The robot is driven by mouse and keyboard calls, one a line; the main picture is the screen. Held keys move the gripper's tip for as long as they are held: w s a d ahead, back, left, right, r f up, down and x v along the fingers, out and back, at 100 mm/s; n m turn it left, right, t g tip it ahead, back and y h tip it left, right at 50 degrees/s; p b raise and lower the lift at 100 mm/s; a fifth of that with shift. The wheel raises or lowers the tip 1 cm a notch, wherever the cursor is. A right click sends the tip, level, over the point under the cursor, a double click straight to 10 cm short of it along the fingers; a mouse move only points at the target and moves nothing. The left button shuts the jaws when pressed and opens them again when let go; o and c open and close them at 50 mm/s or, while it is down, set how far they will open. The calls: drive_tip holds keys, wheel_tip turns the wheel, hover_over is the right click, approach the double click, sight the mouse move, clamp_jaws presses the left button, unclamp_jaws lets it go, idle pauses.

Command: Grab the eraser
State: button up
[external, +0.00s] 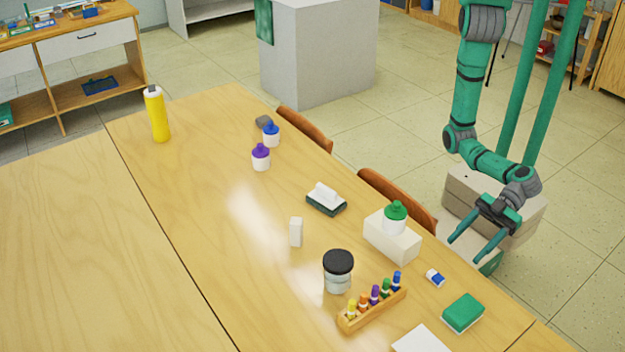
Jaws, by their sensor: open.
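A small blue and white eraser (435,278) lies on the wooden table (250,290), close to its right edge. A larger block with a white handle and dark green base (326,200), like a board eraser, lies farther back near the middle. My gripper (467,251) is open and empty. Its two fingers point down and left, just beyond the table's right edge in the picture, up and right of the small eraser and apart from it. Its exact height over the table is hard to tell.
A black-lidded jar (338,271) stands left. Chairs (397,200) line the right edge. The table's left side is clear.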

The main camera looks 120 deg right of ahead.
sight(438, 274)
drive_tip(key=x, duration=1)
drive_tip(key=shift+w, duration=0.4)
drive_tip(key=c, duration=1.1)
